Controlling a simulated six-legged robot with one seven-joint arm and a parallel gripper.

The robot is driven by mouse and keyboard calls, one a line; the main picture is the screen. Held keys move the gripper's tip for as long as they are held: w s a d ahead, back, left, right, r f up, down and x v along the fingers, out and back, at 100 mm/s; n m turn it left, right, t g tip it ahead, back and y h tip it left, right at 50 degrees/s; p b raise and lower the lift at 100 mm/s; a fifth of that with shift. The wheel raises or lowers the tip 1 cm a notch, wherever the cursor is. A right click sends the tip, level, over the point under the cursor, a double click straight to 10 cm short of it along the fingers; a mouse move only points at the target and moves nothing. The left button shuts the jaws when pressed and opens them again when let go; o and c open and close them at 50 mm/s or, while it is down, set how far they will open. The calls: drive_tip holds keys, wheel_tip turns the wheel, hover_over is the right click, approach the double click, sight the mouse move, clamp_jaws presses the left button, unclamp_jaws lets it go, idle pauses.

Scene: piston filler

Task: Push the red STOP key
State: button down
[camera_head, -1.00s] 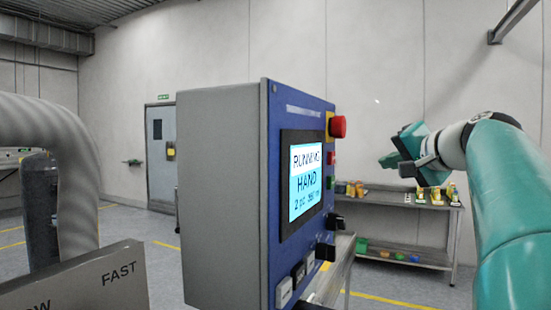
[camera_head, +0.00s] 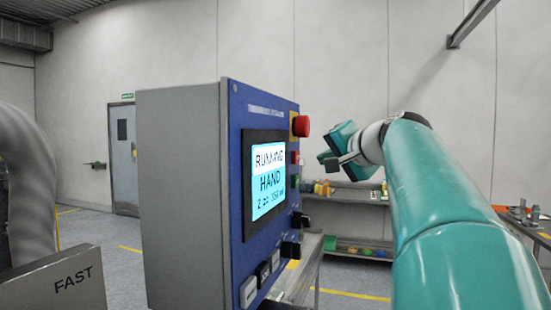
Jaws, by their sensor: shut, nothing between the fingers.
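A small red key (camera_head: 295,157) sits on the panel's right part, just below a red mushroom button (camera_head: 302,126) on a yellow base. A green key (camera_head: 294,182) is under it. No lettering on these keys can be read. My gripper (camera_head: 325,160) is shut and empty, to the right of the small red key at about its height. A gap shows between them; its depth is hard to tell.
Black knobs (camera_head: 291,249) and pale keys (camera_head: 249,291) stick out low on the panel. A plate marked FAST (camera_head: 72,281) and a thick grey hose (camera_head: 30,185) stand at left. A shelf (camera_head: 345,203) with small items is behind my gripper.

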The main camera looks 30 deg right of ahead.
drive_tip(key=shift+w+a, duration=0.9)
drive_tip(key=shift+w, duration=0.1)
drive_tip(key=shift+w, duration=0.1)
idle(1.2)
drive_tip(key=shift+w+a, duration=0.25)
drive_tip(key=shift+w, duration=0.05)
drive_tip(key=shift+w+a, duration=0.25)
drive_tip(key=shift+w, duration=0.05)
idle(1.0)
drive_tip(key=shift+s+d, duration=0.5)
drive_tip(key=shift+s, duration=0.15)
drive_tip(key=shift+s+d, duration=0.75)
drive_tip(key=shift+s, duration=0.25)
drive_tip(key=shift+s+d, duration=0.75)
drive_tip(key=shift+s, duration=0.2)
